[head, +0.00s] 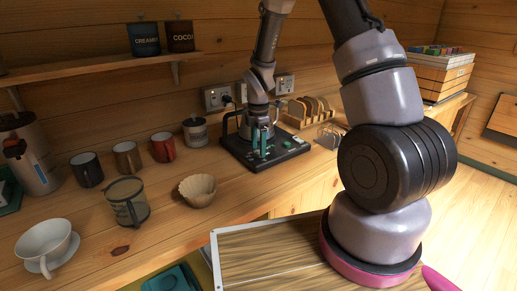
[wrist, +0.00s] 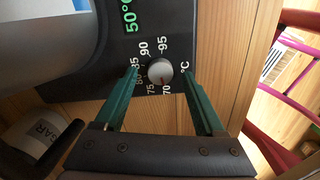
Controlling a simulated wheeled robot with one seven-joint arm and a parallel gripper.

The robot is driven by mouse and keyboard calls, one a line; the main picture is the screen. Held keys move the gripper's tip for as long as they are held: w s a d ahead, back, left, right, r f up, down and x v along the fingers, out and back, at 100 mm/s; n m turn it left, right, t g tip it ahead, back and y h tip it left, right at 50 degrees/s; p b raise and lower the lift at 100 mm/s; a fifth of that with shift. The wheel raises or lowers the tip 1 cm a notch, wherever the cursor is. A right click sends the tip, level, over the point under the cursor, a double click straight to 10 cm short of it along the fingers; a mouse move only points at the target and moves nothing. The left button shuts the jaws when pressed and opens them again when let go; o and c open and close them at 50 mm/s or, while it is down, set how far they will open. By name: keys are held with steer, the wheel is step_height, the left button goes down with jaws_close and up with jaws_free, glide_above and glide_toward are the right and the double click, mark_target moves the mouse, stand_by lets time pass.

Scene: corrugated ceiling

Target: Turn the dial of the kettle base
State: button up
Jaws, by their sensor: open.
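The black kettle base (head: 238,151) sits on the wooden counter against the wall, with a metal kettle (head: 243,124) partly hidden behind my arm. In the wrist view the base's dial (wrist: 160,71) is a small round light-grey knob ringed by numbers from 70 to 95. A green display (wrist: 131,15) beside it reads 50°C. My gripper (wrist: 160,74) is open, with one green finger on each side of the dial; I cannot tell whether either finger touches it. In the head view my gripper (head: 262,141) is over the base's front part, and the dial cannot be made out.
A toast rack (head: 309,112) with bread stands right of the base. Several mugs, including a red one (head: 163,147), a sugar jar (head: 195,131), a paper filter (head: 198,190) and a glass jug (head: 127,202) stand to the left. The counter just before the base is clear.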

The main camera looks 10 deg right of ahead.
steer(key=shift+f, duration=0.55)
jaws_close()
